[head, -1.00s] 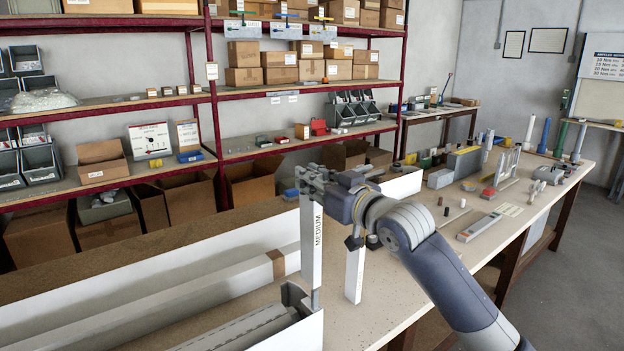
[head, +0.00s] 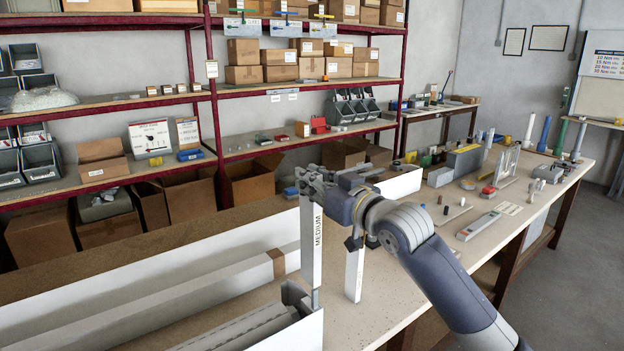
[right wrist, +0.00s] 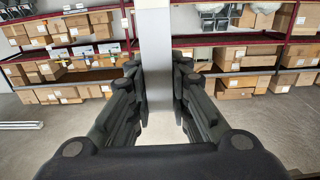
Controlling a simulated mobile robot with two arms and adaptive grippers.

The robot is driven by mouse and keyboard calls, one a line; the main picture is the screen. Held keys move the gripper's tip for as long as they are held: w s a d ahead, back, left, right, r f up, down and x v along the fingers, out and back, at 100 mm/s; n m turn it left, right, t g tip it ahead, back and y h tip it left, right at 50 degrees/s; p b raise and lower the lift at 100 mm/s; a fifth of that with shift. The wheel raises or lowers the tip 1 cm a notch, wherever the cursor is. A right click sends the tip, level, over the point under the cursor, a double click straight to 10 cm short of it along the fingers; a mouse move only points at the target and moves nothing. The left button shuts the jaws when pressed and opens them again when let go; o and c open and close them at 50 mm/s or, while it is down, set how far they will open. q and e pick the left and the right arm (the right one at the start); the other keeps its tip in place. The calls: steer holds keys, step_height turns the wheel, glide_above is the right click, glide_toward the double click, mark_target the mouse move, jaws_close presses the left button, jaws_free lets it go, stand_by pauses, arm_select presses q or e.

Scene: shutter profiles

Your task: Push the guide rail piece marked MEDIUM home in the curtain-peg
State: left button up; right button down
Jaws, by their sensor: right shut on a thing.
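The guide rail piece marked MEDIUM (head: 311,250) is a white upright strip with dark lettering. My right gripper (head: 312,183) is shut on its upper end. In the right wrist view the strip (right wrist: 155,40) passes between the two dark fingers (right wrist: 158,70). The strip's lower end is just above or around a small grey peg (head: 316,299) beside a grey end bracket (head: 294,297). I cannot tell how far it is seated. A second white upright strip (head: 354,275) stands to the right, with a dark knob near its top. My left gripper is not in view.
Tools, blocks and a grey tray (head: 479,226) lie farther right on the bench. Red shelving with cardboard boxes (head: 243,52) stands behind. The bench has free room right of the strips.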

steer(key=shift+p, duration=0.3)
stand_by(0.5)
steer(key=shift+f+b, duration=1.75)
steer(key=shift+f, duration=1.9)
steer(key=c, duration=1.4)
jaws_free()
glide_toward(318, 216)
